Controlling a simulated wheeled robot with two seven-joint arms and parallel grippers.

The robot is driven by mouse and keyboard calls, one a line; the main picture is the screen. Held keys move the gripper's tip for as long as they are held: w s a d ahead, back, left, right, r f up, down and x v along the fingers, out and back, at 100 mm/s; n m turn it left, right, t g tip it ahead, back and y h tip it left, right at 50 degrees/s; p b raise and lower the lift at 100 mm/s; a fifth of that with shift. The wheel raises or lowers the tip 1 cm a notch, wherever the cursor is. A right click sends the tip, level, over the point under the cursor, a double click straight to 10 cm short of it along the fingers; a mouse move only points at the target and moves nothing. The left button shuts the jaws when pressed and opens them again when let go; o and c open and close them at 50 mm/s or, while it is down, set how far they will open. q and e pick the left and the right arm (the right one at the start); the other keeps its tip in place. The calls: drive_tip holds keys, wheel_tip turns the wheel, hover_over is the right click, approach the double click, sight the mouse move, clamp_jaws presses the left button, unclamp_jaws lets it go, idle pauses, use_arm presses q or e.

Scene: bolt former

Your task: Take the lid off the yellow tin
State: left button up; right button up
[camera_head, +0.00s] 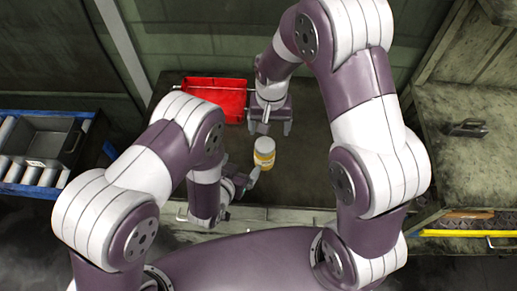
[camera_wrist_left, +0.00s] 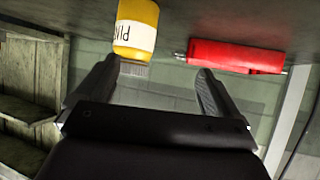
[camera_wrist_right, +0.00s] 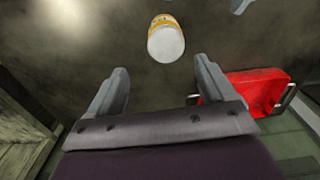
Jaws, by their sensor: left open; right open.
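The yellow tin (camera_head: 264,159) stands upright on the dark bench, with a pale grey-white lid (camera_head: 266,145) on top. The tin (camera_wrist_left: 137,22) hangs upside down in the left wrist view, its lid (camera_wrist_left: 135,69) near one finger and dark lettering on its label. The right wrist view looks down on the lid (camera_wrist_right: 166,44). My left gripper (camera_head: 246,182) is open, low and just left of the tin, apart from it or nearly touching; I cannot tell which. My right gripper (camera_head: 270,127) is open and empty, above and behind the tin.
A red bin (camera_head: 215,96) lies on the bench behind and left of the tin. A blue-edged rack with a grey tray (camera_head: 46,140) stands at the far left. A worn side bench (camera_head: 470,165) with a dark object (camera_head: 466,129) is at the right. The bench right of the tin is clear.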

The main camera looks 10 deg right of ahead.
sight(265, 152)
drive_tip(key=shift+w+a+f, duration=0.1)
drive_tip(key=shift+w+a, duration=0.05)
drive_tip(key=shift+a, duration=0.3)
use_arm(q)
drive_tip(key=shift+m+t+h, duration=0.4)
drive_tip(key=shift+m+h, duration=0.1)
drive_tip(key=shift+h, duration=0.3)
drive_tip(key=w+d+f, duration=0.1)
drive_tip(key=w+d, duration=0.1)
drive_tip(key=d, duration=0.1)
drive_tip(key=w+d+f, duration=0.1)
drive_tip(key=d+f, duration=0.1)
drive_tip(key=w+d+f, duration=0.1)
drive_tip(key=w+d, duration=0.1)
drive_tip(key=d, duration=0.1)
drive_tip(key=shift+w+d+f, duration=0.3)
drive_tip(key=shift+f, duration=0.1)
use_arm(e)
drive_tip(key=shift+w+f, duration=0.1)
drive_tip(key=shift+w, duration=0.05)
